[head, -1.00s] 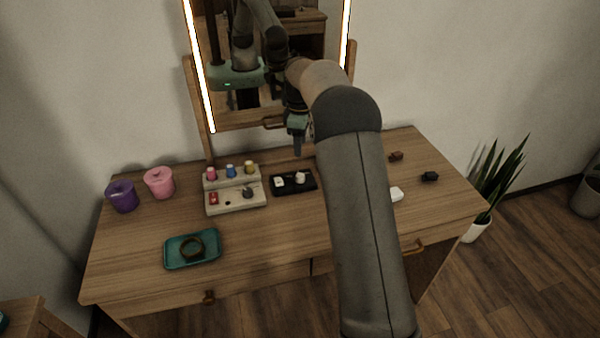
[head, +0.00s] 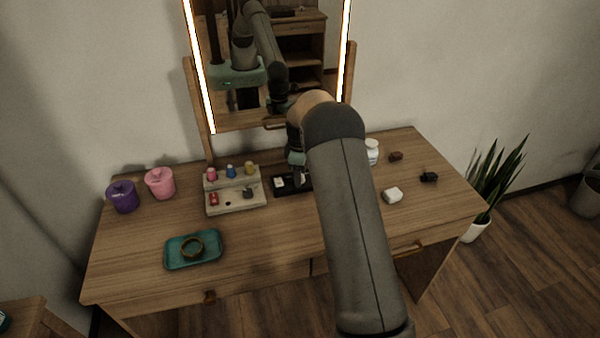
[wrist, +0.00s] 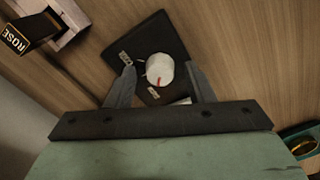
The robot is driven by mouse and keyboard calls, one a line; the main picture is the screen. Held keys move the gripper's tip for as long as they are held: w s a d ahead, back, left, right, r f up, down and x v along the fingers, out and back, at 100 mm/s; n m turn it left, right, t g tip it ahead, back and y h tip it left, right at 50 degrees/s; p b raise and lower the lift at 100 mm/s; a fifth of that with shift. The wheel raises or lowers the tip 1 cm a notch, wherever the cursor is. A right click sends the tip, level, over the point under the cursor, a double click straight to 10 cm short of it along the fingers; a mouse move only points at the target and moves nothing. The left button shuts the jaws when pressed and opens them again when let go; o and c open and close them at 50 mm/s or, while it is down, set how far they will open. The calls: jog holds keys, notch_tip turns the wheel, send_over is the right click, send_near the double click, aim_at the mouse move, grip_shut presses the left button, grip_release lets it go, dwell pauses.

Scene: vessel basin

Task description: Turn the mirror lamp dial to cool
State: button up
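The mirror lamp panel is a small black plate (head: 283,187) on the dressing table, below the mirror. It also shows in the wrist view (wrist: 146,39), with two small pale labels whose words I cannot read. On it is a round white dial (wrist: 158,68) with a red mark. My gripper (wrist: 161,70) is open, with one finger on either side of the dial. I cannot tell whether the fingers touch it. In the head view my gripper (head: 297,170) is over the panel's right part and hides the dial.
A stand (head: 236,199) with several small coloured bottles is left of the panel. A teal tray (head: 208,258) holds a ring-shaped item. The lit mirror (head: 240,105) rises behind.

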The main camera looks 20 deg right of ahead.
jog(key=c, duration=0.9)
jog(key=shift+c, duration=0.2)
jog(key=shift+m, duration=0.4)
jog(key=m+b, duration=0.1)
jog(key=m, duration=0.2)
jog(key=shift+m, duration=0.4)
jog(key=m, duration=1)
jog(key=shift+m, duration=2.6)
